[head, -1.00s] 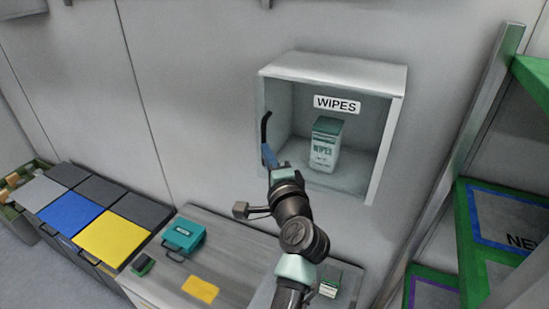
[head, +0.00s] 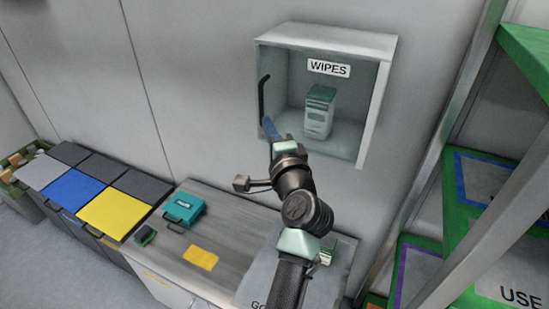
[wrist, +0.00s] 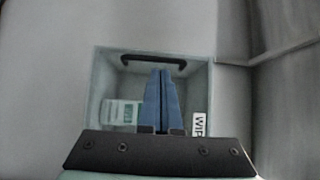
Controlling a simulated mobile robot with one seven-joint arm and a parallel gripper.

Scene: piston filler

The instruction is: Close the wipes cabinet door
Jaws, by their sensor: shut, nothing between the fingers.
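The wipes cabinet (head: 386,101) is a pale grey box on the wall, with its interior visible from the front. A black bar handle (head: 263,97) stands at its left side; in the wrist view the handle (wrist: 153,59) lies across the top of the cabinet. The door panel seems clear, and I cannot tell if it is flush or ajar. A WIPES label (head: 328,68) shows at the front. A white and teal wipes pack (head: 319,111) stands inside. My gripper (head: 267,121) has blue fingers, shut and empty, with tips close to the handle; contact is unclear.
Below is a grey counter (head: 230,226) with a teal case (head: 184,208) and a yellow patch (head: 200,257). Bins with blue and yellow lids (head: 114,209) stand at left. A green-edged shelf rack (head: 459,205) stands close on the right. The wall left of the cabinet is clear.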

